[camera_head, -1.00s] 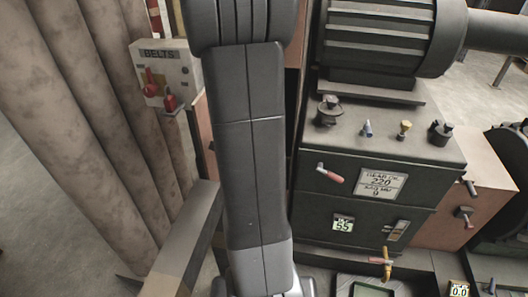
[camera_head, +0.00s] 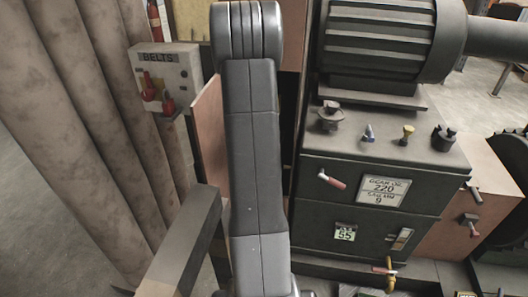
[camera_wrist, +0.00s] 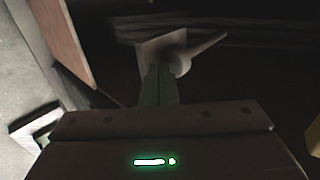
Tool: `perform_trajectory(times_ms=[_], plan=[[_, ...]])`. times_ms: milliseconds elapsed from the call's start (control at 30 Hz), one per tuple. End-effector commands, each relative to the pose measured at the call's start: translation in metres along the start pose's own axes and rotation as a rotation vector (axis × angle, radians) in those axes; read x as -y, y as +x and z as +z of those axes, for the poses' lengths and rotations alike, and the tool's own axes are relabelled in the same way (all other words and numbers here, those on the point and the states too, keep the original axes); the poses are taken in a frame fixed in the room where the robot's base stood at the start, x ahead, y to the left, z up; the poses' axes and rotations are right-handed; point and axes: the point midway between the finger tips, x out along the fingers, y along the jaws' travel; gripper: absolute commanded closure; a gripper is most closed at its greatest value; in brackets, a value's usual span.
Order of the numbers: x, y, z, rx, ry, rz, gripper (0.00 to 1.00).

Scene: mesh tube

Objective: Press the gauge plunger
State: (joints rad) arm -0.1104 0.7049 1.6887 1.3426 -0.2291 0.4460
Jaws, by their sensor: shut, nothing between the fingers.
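My gripper (camera_wrist: 159,76) shows in the wrist view as narrow fingers, shut and empty, beyond a dark block with a green light. Just past the fingertips is a pale plate with a tapering rod (camera_wrist: 204,50); I cannot tell what it is or whether the fingers touch it. In the head view my arm runs down the middle and hides its own end. I cannot pick out the gauge plunger with certainty.
A BELTS box (camera_head: 166,80) and curtain (camera_head: 75,140) stand left, with a grey beam (camera_head: 180,245) nearer me.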

Motion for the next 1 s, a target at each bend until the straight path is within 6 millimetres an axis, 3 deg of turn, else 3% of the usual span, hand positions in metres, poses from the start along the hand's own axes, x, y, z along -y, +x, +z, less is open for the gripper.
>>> perform_trajectory(times_ms=[1000], plan=[[0.015, 0.016, -0.001, -0.001, 0.0, -0.002, 1.0]])
